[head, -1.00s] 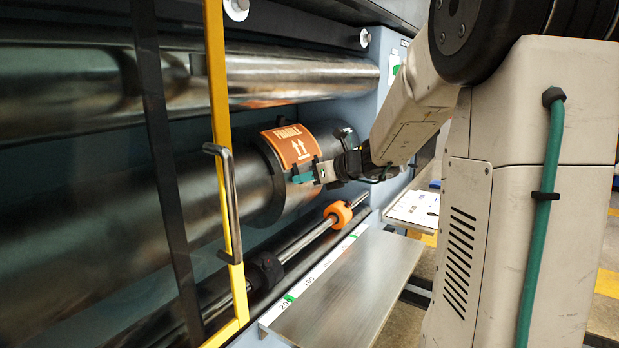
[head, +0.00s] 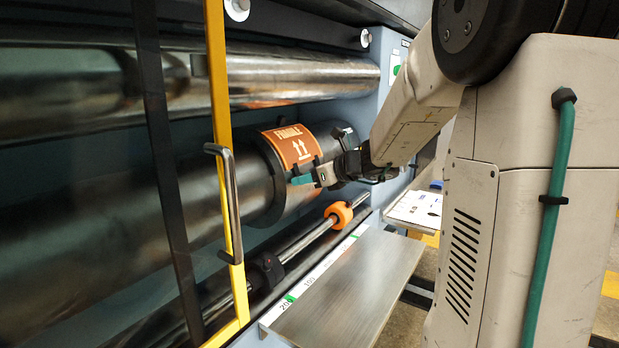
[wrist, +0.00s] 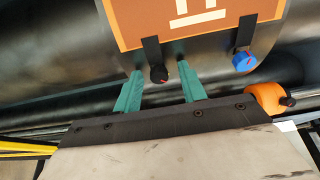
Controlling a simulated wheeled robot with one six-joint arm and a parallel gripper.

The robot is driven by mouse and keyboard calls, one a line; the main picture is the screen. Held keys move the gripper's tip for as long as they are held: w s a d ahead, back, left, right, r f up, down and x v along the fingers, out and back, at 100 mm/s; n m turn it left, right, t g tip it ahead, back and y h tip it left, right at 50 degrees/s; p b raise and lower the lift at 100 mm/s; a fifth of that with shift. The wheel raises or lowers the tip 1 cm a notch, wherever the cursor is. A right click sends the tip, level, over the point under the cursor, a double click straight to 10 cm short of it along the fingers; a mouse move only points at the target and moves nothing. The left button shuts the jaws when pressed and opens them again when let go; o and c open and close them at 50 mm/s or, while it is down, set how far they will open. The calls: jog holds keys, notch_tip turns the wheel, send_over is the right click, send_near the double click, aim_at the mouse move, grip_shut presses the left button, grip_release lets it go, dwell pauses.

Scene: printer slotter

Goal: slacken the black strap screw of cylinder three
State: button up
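The black strap screw (wrist: 159,74) is a round knob with a small red mark, at the end of a black strap below the orange plate on the dark cylinder (head: 262,190). My gripper (wrist: 159,69) is open, its two teal fingers apart. In the wrist view the black screw appears between the fingertips; I cannot tell whether either finger touches it. In the head view my gripper (head: 302,181) is at the cylinder's front, just below the orange plate, and the screw cannot be made out. A blue screw (wrist: 243,61) hangs on another strap to the right.
The orange FRAGILE plate (head: 290,146) curves over the cylinder. Below runs a thin rod with an orange collar (head: 340,213) and a black collar (head: 266,271). A yellow guard frame with a handle (head: 229,200) stands left. A flat metal step (head: 345,290) lies in front.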

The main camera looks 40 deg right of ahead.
jog(key=v, duration=0.7)
jog(key=shift+s, duration=0.35)
jog(key=shift+r, duration=0.15)
